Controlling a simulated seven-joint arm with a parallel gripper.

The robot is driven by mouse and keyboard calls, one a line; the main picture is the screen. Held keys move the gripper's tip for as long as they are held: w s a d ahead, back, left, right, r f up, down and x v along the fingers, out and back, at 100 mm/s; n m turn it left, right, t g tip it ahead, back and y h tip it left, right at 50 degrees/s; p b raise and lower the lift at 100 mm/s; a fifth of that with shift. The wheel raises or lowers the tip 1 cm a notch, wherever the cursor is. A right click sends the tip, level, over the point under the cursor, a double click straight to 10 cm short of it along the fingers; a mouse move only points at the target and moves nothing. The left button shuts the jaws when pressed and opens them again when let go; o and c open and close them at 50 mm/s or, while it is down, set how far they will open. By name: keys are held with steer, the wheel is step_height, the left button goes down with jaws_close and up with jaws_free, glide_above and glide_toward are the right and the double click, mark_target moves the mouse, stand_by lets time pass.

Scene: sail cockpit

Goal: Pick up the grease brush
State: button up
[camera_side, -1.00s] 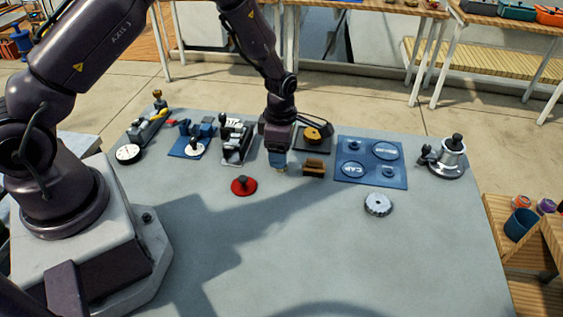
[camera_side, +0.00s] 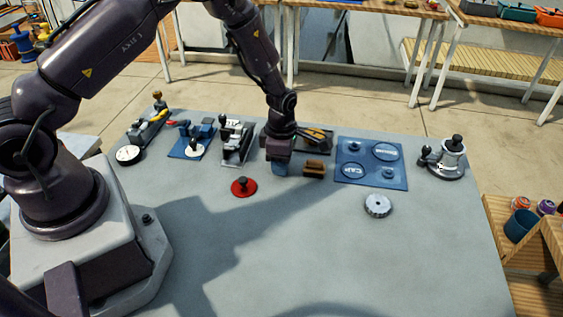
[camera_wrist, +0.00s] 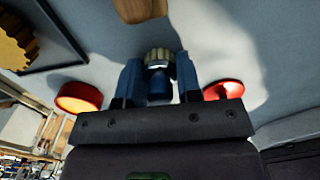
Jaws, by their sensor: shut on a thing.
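The grease brush (camera_wrist: 158,62) shows in the wrist view between the two blue fingers, with a pale ridged end and a dark blue body. My gripper (camera_wrist: 159,78) is shut on it, one finger on each side. In the side view my gripper (camera_side: 279,170) is low over the bench, just left of a brown wooden block (camera_side: 314,168). The brush cannot be made out there, hidden by the gripper.
A dark tray (camera_side: 318,146) with a yellow-brown piece lies behind the block. A blue board (camera_side: 371,173) is to the right, and a red disc (camera_side: 243,187) with a black knob is front left. Several devices line the back left.

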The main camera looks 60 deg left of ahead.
steer(key=shift+r, duration=0.15)
steer(key=shift+r, duration=0.2)
step_height(320, 180, up, 2)
steer(key=shift+r, duration=0.25)
steer(key=s+d+r, duration=0.1)
steer(key=s+r, duration=0.8)
steer(key=s, duration=0.5)
steer(key=shift+r, duration=0.4)
steer(key=o, duration=0.3)
steer(key=shift+c, duration=1.1)
